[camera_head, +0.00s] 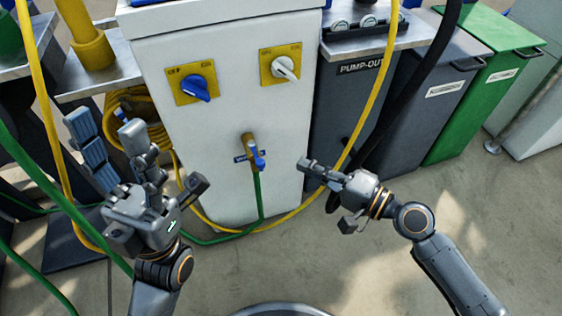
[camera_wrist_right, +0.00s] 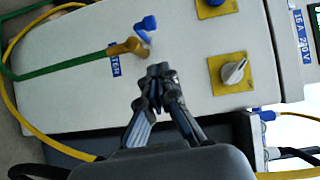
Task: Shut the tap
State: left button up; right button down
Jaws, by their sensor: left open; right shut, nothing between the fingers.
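The tap (camera_head: 249,143) is a brass fitting on the front of the white pedestal, with a small blue handle (camera_head: 258,159) and a green hose running down from it. In the right wrist view the brass tap (camera_wrist_right: 128,46) and its blue handle (camera_wrist_right: 146,26) lie just beyond my fingertips. My right gripper (camera_head: 308,165) is shut and empty, to the right of the tap and apart from it. Its closed fingers (camera_wrist_right: 158,74) also show in the wrist view. My left gripper (camera_head: 150,158) is open and empty, left of the tap, with its fingers pointing up.
The white pedestal (camera_head: 215,125) carries a blue knob (camera_head: 195,88) and a white knob (camera_head: 286,68) on yellow plates above the tap. A yellow hose (camera_head: 372,105) loops past on the right. A dark pump-out cabinet (camera_head: 345,100) and a green bin (camera_head: 470,110) stand further right.

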send_near(256, 154)
jog(key=a+r, duration=0.2)
jog(key=shift+w+a+f+p, duration=0.3)
jog(key=shift+w, duration=0.15)
